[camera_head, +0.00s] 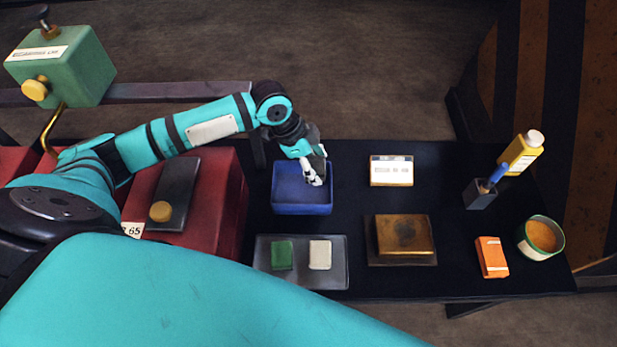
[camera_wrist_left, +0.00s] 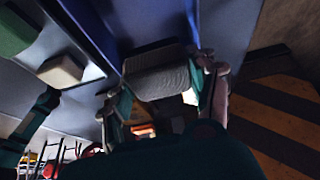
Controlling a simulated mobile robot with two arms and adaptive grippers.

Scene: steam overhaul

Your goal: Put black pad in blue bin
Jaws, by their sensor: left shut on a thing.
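My left gripper (camera_head: 314,176) is above the right part of the blue bin (camera_head: 290,209) in the head view. In the left wrist view the gripper (camera_wrist_left: 165,90) is shut on a dark grey block, the black pad (camera_wrist_left: 155,72), held between its two fingers. The blue bin (camera_wrist_left: 140,20) shows behind the pad there. In the head view I cannot make out the pad; the gripper hides it. Whether the pad touches the bin is not clear. My right gripper is in neither view.
A grey tray (camera_head: 300,281) holding a green pad (camera_head: 282,255) and a pale pad (camera_head: 320,254) lies just in front of the bin. A brass block (camera_head: 404,235), white-labelled box (camera_head: 391,170), orange box (camera_head: 492,257) and round tin (camera_head: 541,238) stand to the right.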

